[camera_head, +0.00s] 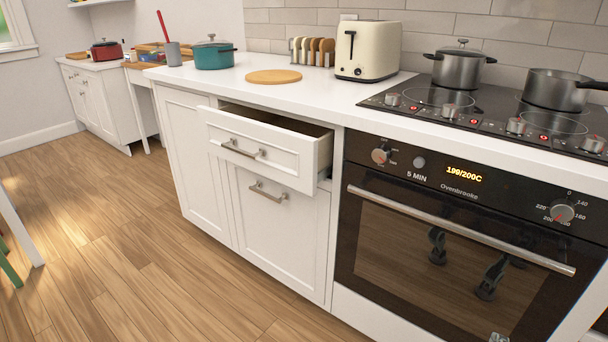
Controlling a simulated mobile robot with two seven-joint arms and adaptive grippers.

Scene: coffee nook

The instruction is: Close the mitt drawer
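A white drawer (252,150) with a metal bar handle (242,149) stands pulled out from the cabinet under the counter, just left of the oven. Part of its inside shows and looks empty; the front part is hidden behind the drawer face. No mitt is visible in it. A second front with a handle (267,192) below it is shut.
The black oven (450,240) has a long bar handle (450,226) and a display reading 199/200C. Red lights show on the hob (500,115), which carries two pots. A toaster (368,50), a round board (273,76) and a teal pot (214,55) stand on the counter. The wooden floor in front is clear.

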